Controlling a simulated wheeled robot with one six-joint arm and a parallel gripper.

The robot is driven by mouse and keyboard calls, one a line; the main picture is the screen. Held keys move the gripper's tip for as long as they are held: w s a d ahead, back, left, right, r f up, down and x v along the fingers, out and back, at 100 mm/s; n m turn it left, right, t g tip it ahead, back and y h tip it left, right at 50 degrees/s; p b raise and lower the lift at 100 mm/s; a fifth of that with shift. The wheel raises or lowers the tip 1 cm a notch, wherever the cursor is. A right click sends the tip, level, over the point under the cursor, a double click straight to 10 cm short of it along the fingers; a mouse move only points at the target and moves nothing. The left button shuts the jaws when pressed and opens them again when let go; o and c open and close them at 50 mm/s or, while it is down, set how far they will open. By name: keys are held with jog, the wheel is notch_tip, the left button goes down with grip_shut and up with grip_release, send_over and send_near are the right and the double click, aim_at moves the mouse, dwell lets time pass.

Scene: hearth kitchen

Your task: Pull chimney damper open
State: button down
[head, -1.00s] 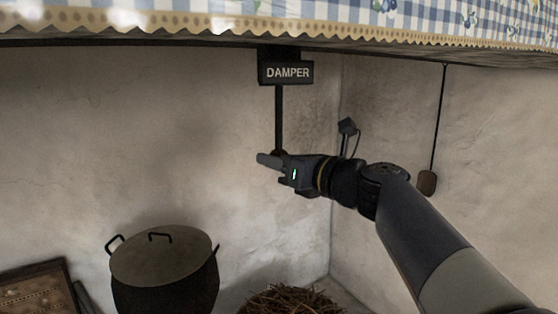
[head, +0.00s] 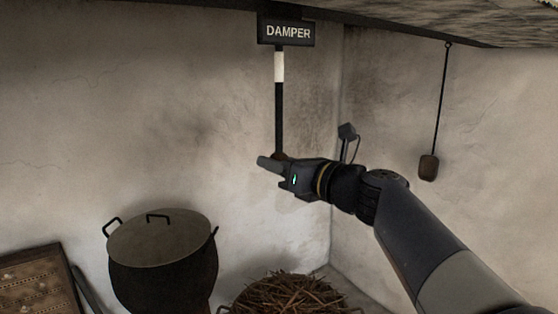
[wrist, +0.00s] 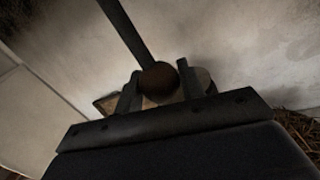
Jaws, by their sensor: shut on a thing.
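The damper is a dark vertical rod (head: 279,110) hanging from a black box with a DAMPER sign (head: 288,32). A white band (head: 279,66) shows on the rod just below the sign. The rod ends in a round brown knob, mostly hidden by my gripper in the head view; in the wrist view the knob (wrist: 158,82) sits between the two fingers. My gripper (head: 270,162) is shut on the knob at the rod's lower end, coming in from the right.
A lidded black pot (head: 160,262) stands below left, and a basket of twigs (head: 290,294) below the gripper. A brown patterned panel (head: 38,283) is at the lower left. A cord with a brown weight (head: 428,168) hangs on the right wall.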

jog(key=shift+f, duration=0.4)
jog(key=c, duration=1.2)
grip_release()
jog(key=shift+c, duration=0.2)
jog(key=o, duration=0.3)
jog(key=shift+r, duration=0.15)
jog(key=b+v, duration=0.1)
jog(key=v, duration=0.9)
jog(key=shift+s+d, duration=0.25)
jog(key=shift+d, duration=0.05)
jog(key=p+x, duration=0.1)
jog(key=x, duration=1)
jog(key=shift+s+r+p, duration=0.15)
jog(key=shift+r+p, duration=0.2)
jog(key=shift+r, duration=0.1)
